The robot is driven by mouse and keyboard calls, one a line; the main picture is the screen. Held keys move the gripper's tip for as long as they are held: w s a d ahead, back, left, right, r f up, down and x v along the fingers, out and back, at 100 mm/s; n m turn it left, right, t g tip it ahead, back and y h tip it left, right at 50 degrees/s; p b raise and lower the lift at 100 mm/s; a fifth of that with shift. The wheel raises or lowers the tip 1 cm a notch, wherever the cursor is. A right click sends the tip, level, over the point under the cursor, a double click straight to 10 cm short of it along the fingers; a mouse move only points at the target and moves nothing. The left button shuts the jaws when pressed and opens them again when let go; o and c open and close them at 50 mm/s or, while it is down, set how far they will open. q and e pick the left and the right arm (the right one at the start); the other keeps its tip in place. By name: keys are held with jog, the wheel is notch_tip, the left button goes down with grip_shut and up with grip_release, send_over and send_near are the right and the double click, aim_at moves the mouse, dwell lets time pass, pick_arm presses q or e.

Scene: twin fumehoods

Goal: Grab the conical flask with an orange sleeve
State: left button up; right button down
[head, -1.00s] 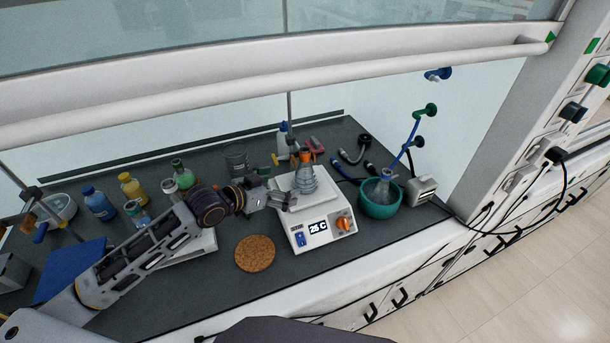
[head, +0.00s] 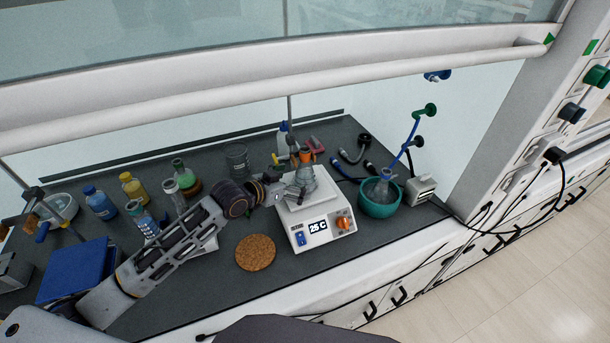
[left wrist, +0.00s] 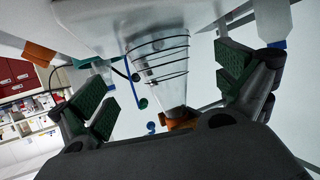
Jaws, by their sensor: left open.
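The conical flask (head: 306,178) is clear, with dark wire rings around its body and an orange sleeve (head: 306,157) at its neck. It stands upright on the white top of a hotplate (head: 317,212) reading 25 C. My left gripper (head: 295,190) is at the flask's left side, its fingers partly overlapping it in the head view. In the left wrist view the flask (left wrist: 160,62) appears upside down between the spread green-padded fingers (left wrist: 165,88). The gripper is open, and I see a gap on both sides. My right gripper is not in view.
A cork ring (head: 255,253) lies in front of my left forearm. A teal bowl with a flask (head: 380,205) stands right of the hotplate. Several bottles, including a yellow one (head: 132,189), and a beaker (head: 237,160) stand behind the arm. A stand rod rises behind the flask.

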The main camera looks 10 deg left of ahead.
aim_at(299, 178)
pick_arm(q)
jog(key=shift+w+d+f, duration=0.1)
jog(key=shift+w+d, duration=0.05)
jog(key=shift+w, duration=0.2)
jog(key=shift+p+x, duration=0.5)
jog(key=shift+x, duration=1.65)
jog(key=shift+w, duration=0.15)
jog(key=c, duration=1.3)
